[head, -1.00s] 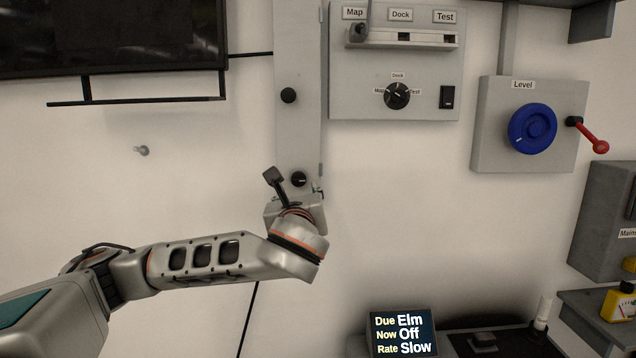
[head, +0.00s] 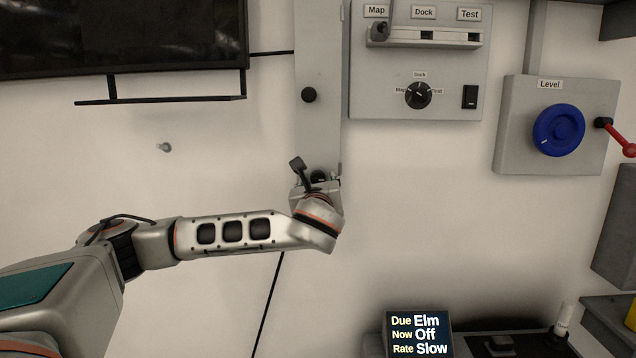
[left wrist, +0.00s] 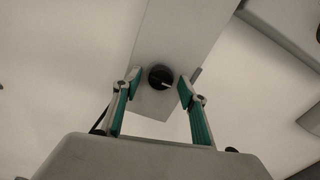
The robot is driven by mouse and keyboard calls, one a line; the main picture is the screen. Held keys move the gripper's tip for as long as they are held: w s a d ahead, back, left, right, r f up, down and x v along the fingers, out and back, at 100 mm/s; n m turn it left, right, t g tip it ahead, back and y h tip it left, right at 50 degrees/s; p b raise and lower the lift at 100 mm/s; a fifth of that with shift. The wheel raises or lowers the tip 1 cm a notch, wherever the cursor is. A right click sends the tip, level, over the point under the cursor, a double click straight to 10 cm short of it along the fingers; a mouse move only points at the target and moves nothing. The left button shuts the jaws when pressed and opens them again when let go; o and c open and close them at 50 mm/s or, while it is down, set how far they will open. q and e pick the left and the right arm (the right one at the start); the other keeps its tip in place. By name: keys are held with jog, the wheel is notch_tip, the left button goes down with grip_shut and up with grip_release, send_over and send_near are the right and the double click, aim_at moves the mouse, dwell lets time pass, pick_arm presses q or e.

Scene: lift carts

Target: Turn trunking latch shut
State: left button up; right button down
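The trunking (head: 318,50) is a tall grey cover on the wall. It has an upper black latch knob (head: 309,95) and a lower black latch knob (head: 319,176). My left gripper (head: 320,186) is in front of the lower knob and partly hides it in the head view. In the left wrist view, my left gripper (left wrist: 160,84) is open, with one green-padded finger on each side of the lower knob (left wrist: 160,77). Clear gaps show between knob and fingers in that view. A pale mark runs roughly crosswise on the knob. My right gripper is not in view.
A Map/Dock/Test panel (head: 385,75) is right of the trunking. Further right is a Level box (head: 510,140) with a blue wheel (head: 558,130) and red lever (head: 622,142). A small display (head: 418,334) stands below. A wall peg (head: 165,147) is at left.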

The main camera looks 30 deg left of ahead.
pick_arm(q)
jog(key=c, duration=0.9)
jog(key=shift+c, duration=0.2)
jog(key=shift+f+n, duration=0.15)
jog(key=shift+n, duration=0.25)
jog(key=n, duration=1.7)
jog(key=shift+w+d, duration=0.1)
jog(key=shift+d, duration=0.05)
jog(key=o, duration=1.1)
jog(key=shift+r, duration=0.25)
